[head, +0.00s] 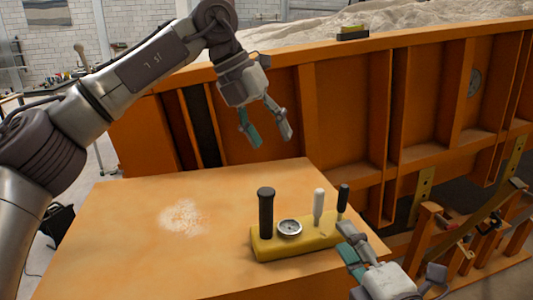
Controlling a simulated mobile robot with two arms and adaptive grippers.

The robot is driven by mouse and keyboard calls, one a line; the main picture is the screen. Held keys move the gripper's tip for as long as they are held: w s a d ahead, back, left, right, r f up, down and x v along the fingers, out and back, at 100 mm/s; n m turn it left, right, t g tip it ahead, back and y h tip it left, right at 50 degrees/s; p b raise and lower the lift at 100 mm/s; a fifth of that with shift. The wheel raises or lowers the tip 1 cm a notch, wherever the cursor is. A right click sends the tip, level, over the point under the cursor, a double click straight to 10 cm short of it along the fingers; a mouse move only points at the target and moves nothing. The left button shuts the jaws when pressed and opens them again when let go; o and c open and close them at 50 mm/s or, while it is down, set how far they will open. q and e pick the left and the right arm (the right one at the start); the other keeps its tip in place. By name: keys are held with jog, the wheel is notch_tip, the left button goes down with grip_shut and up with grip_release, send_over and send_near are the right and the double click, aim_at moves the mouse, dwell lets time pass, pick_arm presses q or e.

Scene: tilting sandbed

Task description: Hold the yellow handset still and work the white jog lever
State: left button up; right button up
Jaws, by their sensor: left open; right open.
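The yellow handset (298,243) lies on the orange table toward its right side. A thick black grip (266,213) stands up at its left end, with a round dial (289,228) beside it. The white jog lever (319,204) stands upright toward the right end, next to a thinner black lever (342,200). My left gripper (266,136) is open and empty, high above the back of the table, pointing down. My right gripper (351,248) is open, close beside the right end of the handset; I cannot tell whether it touches.
The orange table (130,240) is mostly bare, with a pale sandy patch (183,217) at left. Behind it stands the ribbed orange wall of the sandbed (345,110), with sand above and a small yellow-and-black item (352,33) on its rim.

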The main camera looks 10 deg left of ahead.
aim_at(266, 220)
pick_arm(q)
jog(key=s+y, duration=0.1)
jog(key=s, duration=0.1)
jog(key=s+d+n+y, duration=0.1)
jog(key=s+f+g+y, duration=0.1)
jog(key=s+y, duration=0.1)
jog(key=shift+s+d+f+n, duration=0.1)
jog(key=shift+s+d+n, duration=0.2)
jog(key=shift+s, duration=0.05)
jog(key=shift+s+a+f+y, duration=0.1)
jog(key=shift+s+a+y, duration=0.05)
jog(key=shift+s+y, duration=0.25)
jog(key=shift+a+f, duration=0.15)
jog(key=shift+f, duration=0.05)
notch_tip(266, 220, down, 14)
jog(key=shift+r, duration=0.2)
grip_shut()
